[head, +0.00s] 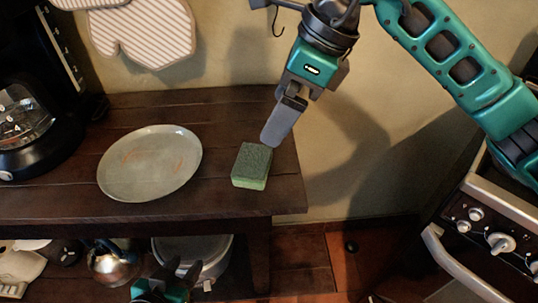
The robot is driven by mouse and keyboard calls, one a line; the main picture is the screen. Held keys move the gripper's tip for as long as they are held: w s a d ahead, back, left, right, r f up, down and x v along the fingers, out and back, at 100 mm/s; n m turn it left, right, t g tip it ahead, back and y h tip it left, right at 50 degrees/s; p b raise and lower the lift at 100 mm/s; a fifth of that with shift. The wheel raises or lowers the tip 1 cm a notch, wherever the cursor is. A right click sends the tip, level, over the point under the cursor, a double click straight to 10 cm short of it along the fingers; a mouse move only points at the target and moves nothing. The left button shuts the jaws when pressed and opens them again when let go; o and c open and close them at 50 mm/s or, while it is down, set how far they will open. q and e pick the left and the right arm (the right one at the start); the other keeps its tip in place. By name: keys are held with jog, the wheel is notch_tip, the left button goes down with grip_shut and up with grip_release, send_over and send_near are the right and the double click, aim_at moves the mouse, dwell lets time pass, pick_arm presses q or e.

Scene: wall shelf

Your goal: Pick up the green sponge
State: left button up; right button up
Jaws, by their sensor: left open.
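The green sponge (250,166) lies on the dark wooden shelf top (225,205), near its right end and just right of a plate. My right gripper (270,142) hangs over the shelf from the upper right, its grey fingertip just above and right of the sponge. It is seen side-on with its fingers overlapping, so its opening is hidden. The sponge is not held. My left gripper (180,268) shows at the bottom edge, below the shelf top's front edge. Its two dark fingers are apart and empty.
A round grey plate (150,165) sits left of the sponge. A coffee maker (28,130) stands at the far left. A kettle (115,262) and a pot (195,252) are on the lower shelf. A stove (490,240) stands at right; oven mitts (145,30) hang on the wall.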

aim_at(254, 160)
jog(key=x, duration=0.6)
jog(key=b+x, duration=0.1)
jog(key=x, duration=0.5)
jog(key=shift+w+d+f, duration=0.1)
jog(key=shift+w+f, duration=0.1)
jog(key=shift+f, duration=0.2)
jog(key=shift+c, duration=0.4)
jog(key=c, duration=0.6)
